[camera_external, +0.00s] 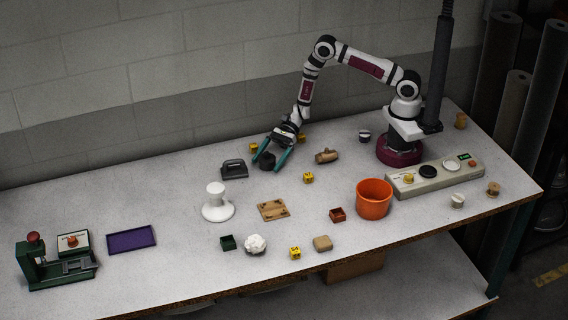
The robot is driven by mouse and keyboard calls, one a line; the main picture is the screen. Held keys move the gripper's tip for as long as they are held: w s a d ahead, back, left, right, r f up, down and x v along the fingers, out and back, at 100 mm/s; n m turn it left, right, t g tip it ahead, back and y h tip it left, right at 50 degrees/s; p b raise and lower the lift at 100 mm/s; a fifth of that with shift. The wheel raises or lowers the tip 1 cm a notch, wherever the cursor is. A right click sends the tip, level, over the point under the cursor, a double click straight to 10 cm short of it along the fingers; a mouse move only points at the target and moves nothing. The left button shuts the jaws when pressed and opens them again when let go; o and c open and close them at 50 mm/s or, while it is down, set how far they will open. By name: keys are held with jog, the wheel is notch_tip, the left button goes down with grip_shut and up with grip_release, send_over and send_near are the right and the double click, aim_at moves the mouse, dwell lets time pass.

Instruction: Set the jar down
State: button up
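My gripper (267,164) is low over the back middle of the table, its two teal fingers pointing down and spread apart. A small dark, rounded object (267,160), possibly the jar, is between the fingers near their tips. It looks upright and at or close to the table top. At this size I cannot tell whether the fingers touch it or whether it rests on the table. A small white and dark blue pot (364,136) stands farther right, apart from my gripper.
A black iron-like block (234,170), a wooden cylinder (326,156) and yellow cubes (308,178) lie around the gripper. A white stand (217,204), wooden board (272,209), orange bucket (374,199) and button panel (436,177) are farther off. A green press (50,265) and purple tray (131,240) stand left.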

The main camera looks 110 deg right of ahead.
jog(key=shift+r, duration=0.2)
jog(key=v, duration=0.7)
jog(key=shift+s+a+r, duration=0.1)
jog(key=shift+s+r, duration=0.05)
jog(key=shift+r, duration=0.05)
jog(key=s+a+r+n+g+y, duration=0.35)
jog(key=a+r+n+g, duration=0.25)
jog(key=a+r+n, duration=0.45)
jog(key=s+a+r+n+g+h, duration=0.3)
jog(key=s+a+r+n+g, duration=0.3)
jog(key=s+a, duration=0.45)
jog(key=s+d+r+n+h, duration=0.1)
jog(key=s+d+n+h, duration=0.1)
jog(key=s, duration=0.5)
jog(key=s+d+r+n+t+h, duration=0.1)
jog(key=s+d+n+h, duration=0.1)
jog(key=s+n+h, duration=0.2)
jog(key=s, duration=0.3)
jog(key=shift+n, duration=0.35)
